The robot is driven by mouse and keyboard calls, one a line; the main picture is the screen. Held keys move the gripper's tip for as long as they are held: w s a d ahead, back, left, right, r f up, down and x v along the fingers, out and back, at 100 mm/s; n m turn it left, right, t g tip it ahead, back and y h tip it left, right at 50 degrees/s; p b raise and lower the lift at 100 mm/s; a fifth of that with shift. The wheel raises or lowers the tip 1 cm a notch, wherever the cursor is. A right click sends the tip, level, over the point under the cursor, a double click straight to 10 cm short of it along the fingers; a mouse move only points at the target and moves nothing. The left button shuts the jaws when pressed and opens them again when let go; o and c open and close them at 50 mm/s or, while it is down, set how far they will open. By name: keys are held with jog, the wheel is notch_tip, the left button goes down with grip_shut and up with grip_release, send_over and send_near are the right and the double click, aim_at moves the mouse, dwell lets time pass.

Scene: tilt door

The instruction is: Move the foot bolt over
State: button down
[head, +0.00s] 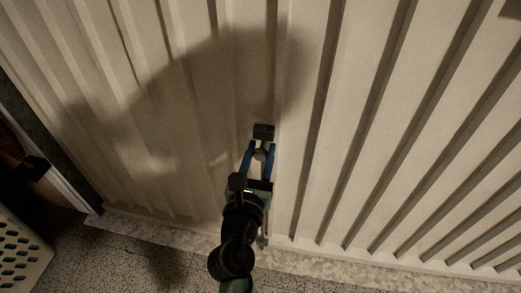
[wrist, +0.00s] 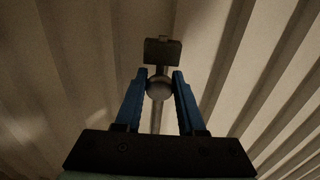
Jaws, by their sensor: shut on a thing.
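The foot bolt (wrist: 159,88) is a metal rod with a round knob, running up toward a dark bracket (wrist: 163,51) on the ribbed door. In the head view the knob (head: 260,155) shows just below the dark bracket (head: 263,132). My gripper (wrist: 160,80) has its two blue fingers on either side of the knob and is shut on it. It also shows in the head view (head: 261,152), close against the door. The rod's lower part is partly hidden behind my gripper and arm.
The pale ribbed door (head: 345,120) fills most of the view. A speckled floor (head: 120,262) with a pale strip runs along its foot. A light perforated basket (head: 20,255) stands at the lower left, near a dark opening at the left edge.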

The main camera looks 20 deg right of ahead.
jog(key=shift+r+p, duration=0.35)
jog(key=shift+r, duration=0.5)
jog(key=c, duration=0.5)
grip_release()
jog(key=shift+f, duration=0.1)
jog(key=shift+s+a, duration=0.15)
jog(key=shift+s, duration=0.1)
jog(key=p+v, duration=0.2)
jog(key=v, duration=1)
jog(key=shift+s+a+p, duration=0.15)
jog(key=shift+p, duration=0.15)
